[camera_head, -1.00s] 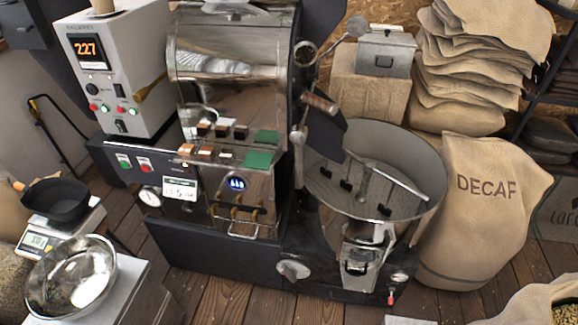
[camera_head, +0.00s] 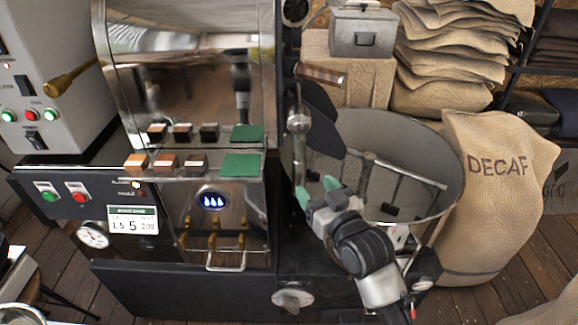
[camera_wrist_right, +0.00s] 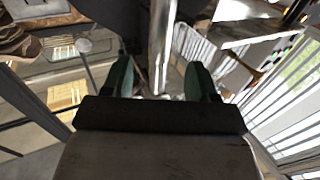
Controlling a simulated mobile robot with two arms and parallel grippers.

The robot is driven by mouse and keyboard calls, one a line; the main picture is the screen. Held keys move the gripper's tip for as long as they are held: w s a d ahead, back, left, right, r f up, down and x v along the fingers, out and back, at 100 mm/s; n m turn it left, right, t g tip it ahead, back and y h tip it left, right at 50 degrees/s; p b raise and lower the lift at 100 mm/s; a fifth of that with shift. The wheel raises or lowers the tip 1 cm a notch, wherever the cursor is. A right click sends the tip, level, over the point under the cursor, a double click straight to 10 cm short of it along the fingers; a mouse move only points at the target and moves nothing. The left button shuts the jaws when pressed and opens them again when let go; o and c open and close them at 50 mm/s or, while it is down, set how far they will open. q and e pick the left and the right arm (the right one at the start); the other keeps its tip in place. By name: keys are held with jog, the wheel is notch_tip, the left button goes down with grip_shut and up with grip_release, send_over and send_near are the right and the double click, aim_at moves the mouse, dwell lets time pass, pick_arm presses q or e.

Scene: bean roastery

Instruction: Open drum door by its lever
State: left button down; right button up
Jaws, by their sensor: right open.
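The steel roaster drum (camera_head: 190,75) stands left of centre in the head view. At its right edge a metal lever (camera_head: 299,150) with a rounded top hangs upright, beside a dark angled plate (camera_head: 320,120). My right gripper (camera_head: 317,190) is open, with its green fingertips just right of the lever's lower part. In the right wrist view a bright upright metal bar (camera_wrist_right: 160,45), apparently the lever, shows between and beyond the open fingers (camera_wrist_right: 160,80). I cannot tell whether they touch it. My left gripper is not in view.
The round cooling tray (camera_head: 445,170) lies right of the lever and behind my right arm. A wooden handle (camera_head: 320,75) sticks out above the plate. The control box (camera_head: 50,90) stands left, and a DECAF sack (camera_head: 495,200) stands right.

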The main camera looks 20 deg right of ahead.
aim_at(303, 174)
jog(key=w, duration=0.3)
jog(key=w+a, duration=0.1)
jog(key=w, duration=0.4)
jog(key=shift+w+a, duration=0.3)
jog(key=shift+a, duration=0.05)
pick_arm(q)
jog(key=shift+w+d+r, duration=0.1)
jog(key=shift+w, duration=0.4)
pick_arm(e)
jog(key=shift+w+a, duration=0.1)
jog(key=shift+w, duration=0.3)
grip_shut()
